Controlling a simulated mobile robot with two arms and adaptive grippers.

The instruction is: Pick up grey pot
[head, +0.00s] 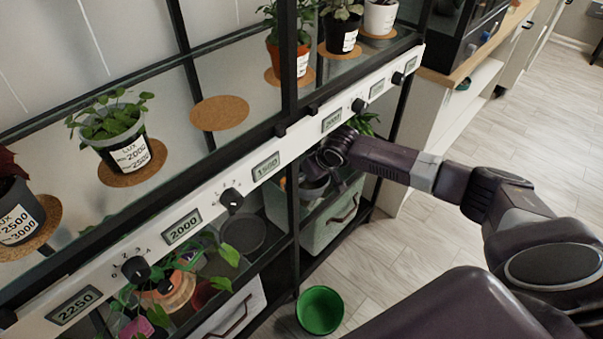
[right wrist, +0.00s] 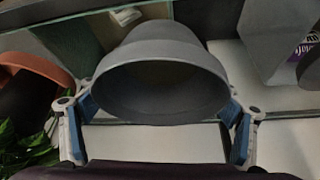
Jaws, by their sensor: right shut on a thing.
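The grey pot (right wrist: 160,85) is large in the right wrist view. It looks empty, with its open rim facing the camera. The two blue-padded fingers of my right gripper (right wrist: 157,118) press on its left and right sides, so the gripper is shut on it. In the head view, my right gripper (head: 322,163) reaches in under the shelf's white control rail. The grey pot (head: 313,188) shows only partly there, just below the gripper, with the rest hidden. My left gripper is out of view.
The white rail (head: 205,187) with knobs and displays runs just above the gripper. Potted plants (head: 120,140) stand on cork mats above. Below are a dark saucer (head: 243,233), a grey bin (head: 330,215) and a green pot (head: 320,310) on the floor.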

